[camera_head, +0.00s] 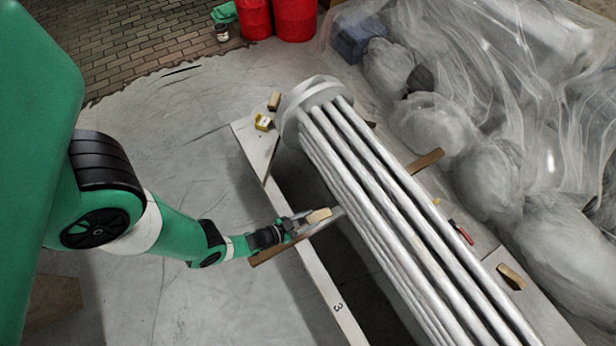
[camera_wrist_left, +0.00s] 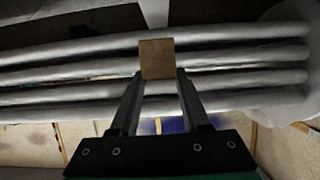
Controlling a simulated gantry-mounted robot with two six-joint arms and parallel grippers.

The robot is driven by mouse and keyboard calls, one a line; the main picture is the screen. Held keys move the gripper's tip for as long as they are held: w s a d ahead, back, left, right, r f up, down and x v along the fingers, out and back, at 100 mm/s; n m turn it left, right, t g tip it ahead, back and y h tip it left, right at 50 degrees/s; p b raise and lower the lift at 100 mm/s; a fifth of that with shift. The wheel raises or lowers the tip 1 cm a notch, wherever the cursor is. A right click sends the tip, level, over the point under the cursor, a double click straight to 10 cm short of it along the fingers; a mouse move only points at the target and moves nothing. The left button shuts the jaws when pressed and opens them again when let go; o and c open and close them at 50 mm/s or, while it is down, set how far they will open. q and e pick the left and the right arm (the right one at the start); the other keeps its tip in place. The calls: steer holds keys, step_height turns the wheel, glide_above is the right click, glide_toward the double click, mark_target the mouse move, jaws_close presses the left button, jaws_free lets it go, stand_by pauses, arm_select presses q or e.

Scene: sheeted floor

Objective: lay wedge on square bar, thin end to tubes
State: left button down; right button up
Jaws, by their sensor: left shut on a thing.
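My left gripper (camera_head: 300,222) is shut on a small light-wood wedge (camera_head: 318,215), close to the left side of the bundle of grey tubes (camera_head: 385,215). In the left wrist view the wedge (camera_wrist_left: 157,58) sits between the fingertips of the left gripper (camera_wrist_left: 156,75), with the tubes (camera_wrist_left: 60,75) behind it. The wooden square bar (camera_head: 268,255) crosses under the tubes and shows again on their far side. My gripper hides part of the bar. I cannot tell whether the wedge touches it. My right gripper is in neither view.
A pale beam (camera_head: 318,280) runs along the tubes' left side. A flanged head (camera_head: 308,95) closes their far end. Sheeted heaps (camera_head: 480,120) fill the right.

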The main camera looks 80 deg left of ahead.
arm_select(q)
steer(key=shift+f+b, duration=2.65)
steer(key=shift+f, duration=0.2)
steer(key=shift+d, duration=0.1)
steer(key=shift+c, duration=1.5)
jaws_free()
